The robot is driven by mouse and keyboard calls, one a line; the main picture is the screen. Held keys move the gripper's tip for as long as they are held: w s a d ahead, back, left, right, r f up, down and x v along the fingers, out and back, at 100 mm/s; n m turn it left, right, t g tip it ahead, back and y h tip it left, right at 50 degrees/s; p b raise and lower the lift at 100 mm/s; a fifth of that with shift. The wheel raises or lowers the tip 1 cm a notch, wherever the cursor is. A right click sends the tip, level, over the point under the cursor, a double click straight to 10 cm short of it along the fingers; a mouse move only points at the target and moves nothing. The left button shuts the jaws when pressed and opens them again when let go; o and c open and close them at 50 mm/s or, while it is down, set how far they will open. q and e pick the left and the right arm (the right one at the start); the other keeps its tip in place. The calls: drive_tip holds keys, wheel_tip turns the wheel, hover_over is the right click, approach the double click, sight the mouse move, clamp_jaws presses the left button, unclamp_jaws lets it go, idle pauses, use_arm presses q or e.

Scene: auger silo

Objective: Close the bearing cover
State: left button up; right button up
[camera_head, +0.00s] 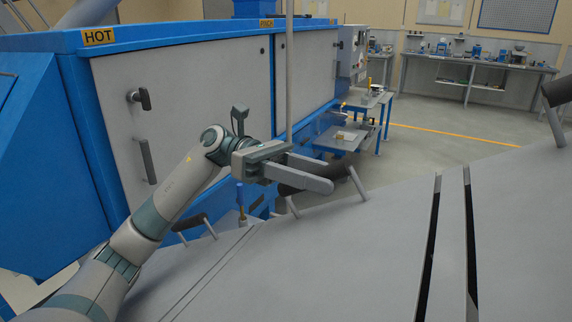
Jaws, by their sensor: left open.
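A wide grey sheet-metal panel (370,250) fills the lower right, with dark handle bars on short posts along its far edge. I cannot tell for sure whether this panel is the bearing cover. My left gripper (338,179) is open, its fingers pointing right at the panel's far edge. One dark handle bar (287,189) overlaps the fingers in the picture; I cannot tell whether it lies between them or behind them. Another handle bar (190,222) is to the left, partly behind my left arm. My right gripper is out of view.
A blue machine housing with grey doors (182,105) and a "HOT" label stands behind my left arm. A thin upright pole (289,70) rises behind the gripper. Two dark slots (430,245) cross the panel. A blue-legged table (375,100) and clear floor lie beyond.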

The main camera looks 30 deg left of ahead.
use_arm(q)
drive_tip(key=shift+a+f, duration=0.1)
drive_tip(key=shift+a, duration=0.25)
drive_tip(key=a+b, duration=0.5)
drive_tip(key=a, duration=1.1)
drive_tip(key=shift+w+a, duration=0.35)
drive_tip(key=shift+w, duration=0.1)
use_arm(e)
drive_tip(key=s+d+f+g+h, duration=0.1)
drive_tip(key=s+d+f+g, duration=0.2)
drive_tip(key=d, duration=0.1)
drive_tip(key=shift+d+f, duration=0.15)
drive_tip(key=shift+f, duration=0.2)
use_arm(q)
drive_tip(key=shift+s, duration=0.1)
